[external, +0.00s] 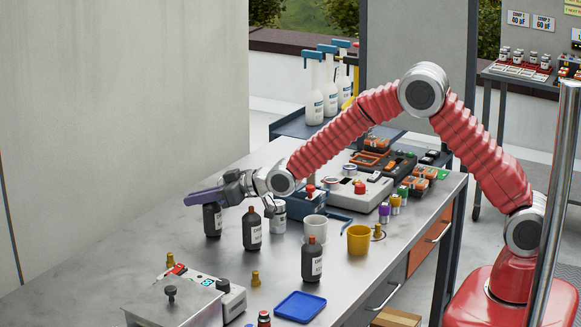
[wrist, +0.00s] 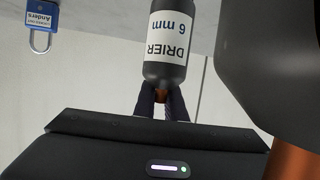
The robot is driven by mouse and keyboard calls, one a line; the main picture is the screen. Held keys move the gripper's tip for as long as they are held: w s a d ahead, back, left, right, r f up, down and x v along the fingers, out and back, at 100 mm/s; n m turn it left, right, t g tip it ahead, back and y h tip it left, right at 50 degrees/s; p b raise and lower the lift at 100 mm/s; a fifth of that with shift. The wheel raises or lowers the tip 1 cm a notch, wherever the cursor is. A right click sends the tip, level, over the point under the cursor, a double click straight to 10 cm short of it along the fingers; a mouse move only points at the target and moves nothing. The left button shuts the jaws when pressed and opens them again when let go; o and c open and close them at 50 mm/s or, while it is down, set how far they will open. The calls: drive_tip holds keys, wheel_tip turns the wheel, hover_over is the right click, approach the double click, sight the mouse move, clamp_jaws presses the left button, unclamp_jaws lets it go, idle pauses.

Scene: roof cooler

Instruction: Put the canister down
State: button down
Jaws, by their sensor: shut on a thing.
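My gripper (external: 215,196) is at the left end of my arm, over the far left part of the metal table. It is shut on the neck of a dark canister (external: 212,221), which hangs upright below it. In the wrist view the fingertips (wrist: 162,97) close around the canister's copper-coloured neck. The canister (wrist: 167,72) has a white label reading "DRIER 6 mm", upside down in that view. Its far end is cut off by the top edge there. I cannot tell whether its base touches the table.
Two similar dark bottles, one (external: 252,231) close by and one (external: 312,262) nearer the front, stand on the table (external: 110,262). A light can (external: 279,216), a white cup (external: 315,229), a yellow cup (external: 358,240) and a blue tray (external: 300,307) stand right. A blue padlock (wrist: 40,20) shows in the wrist view.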

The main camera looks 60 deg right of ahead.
drive_tip(key=shift+f, duration=0.15)
drive_tip(key=c, duration=2.3)
unclamp_jaws()
drive_tip(key=shift+f, duration=0.1)
drive_tip(key=o, duration=0.5)
drive_tip(key=shift+v, duration=6.05)
